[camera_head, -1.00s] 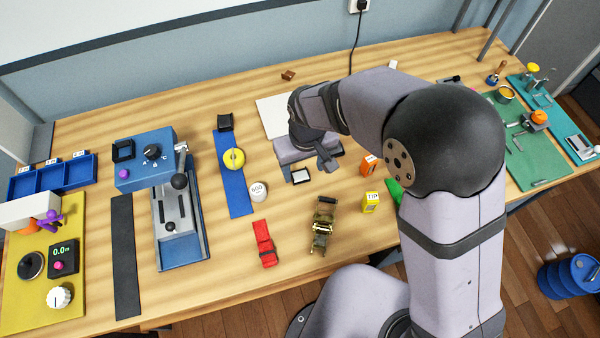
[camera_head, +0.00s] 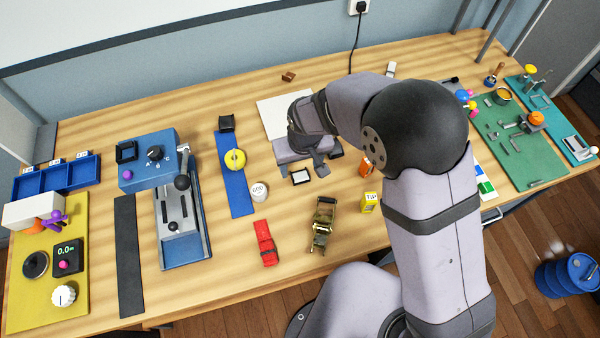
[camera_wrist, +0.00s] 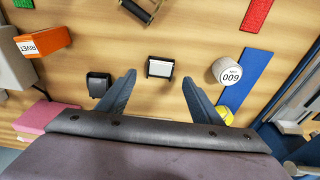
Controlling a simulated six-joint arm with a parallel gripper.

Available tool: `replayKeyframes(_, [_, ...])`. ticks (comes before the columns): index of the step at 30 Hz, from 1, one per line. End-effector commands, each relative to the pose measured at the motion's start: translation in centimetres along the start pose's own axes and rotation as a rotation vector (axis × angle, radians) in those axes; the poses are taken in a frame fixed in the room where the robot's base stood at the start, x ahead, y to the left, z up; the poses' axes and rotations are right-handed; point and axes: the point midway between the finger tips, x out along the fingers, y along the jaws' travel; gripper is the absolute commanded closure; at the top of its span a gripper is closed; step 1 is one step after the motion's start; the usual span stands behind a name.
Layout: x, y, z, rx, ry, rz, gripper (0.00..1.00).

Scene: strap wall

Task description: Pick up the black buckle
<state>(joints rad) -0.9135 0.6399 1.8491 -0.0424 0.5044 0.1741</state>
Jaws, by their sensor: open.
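A small black frame with a white face (camera_head: 300,176) lies flat on the table; it also shows ahead of my gripper in the wrist view (camera_wrist: 160,67). A dark hollow block (camera_wrist: 98,84) lies left of my left finger in the wrist view; part of it shows beside my gripper in the head view (camera_head: 335,153). Another black block (camera_head: 227,122) sits at the far end of a blue strap (camera_head: 238,190). I cannot tell which is the black buckle. My gripper (camera_wrist: 158,80) is open and empty, its fingertips either side of the frame in the picture, apparently above it.
An orange box (camera_wrist: 42,41) is on the other side. A brass ratchet (camera_head: 323,224), red strap (camera_head: 265,243) and yellow box (camera_head: 370,202) lie nearer the front edge.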

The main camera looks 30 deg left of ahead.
Motion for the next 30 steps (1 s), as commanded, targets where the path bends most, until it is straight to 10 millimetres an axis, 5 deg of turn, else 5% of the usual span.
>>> replayKeyframes(9, [3.0, 0.1, 0.2, 0.000, -0.001, 0.000, 0.41])
replayKeyframes(20, [3.8, 0.1, 0.2, 0.000, 0.000, 0.000, 0.41])
replayKeyframes(26, [3.7, 0.1, 0.2, 0.000, 0.000, 0.000, 0.81])
replayKeyframes(30, [3.7, 0.1, 0.2, 0.000, 0.000, 0.000, 0.81])
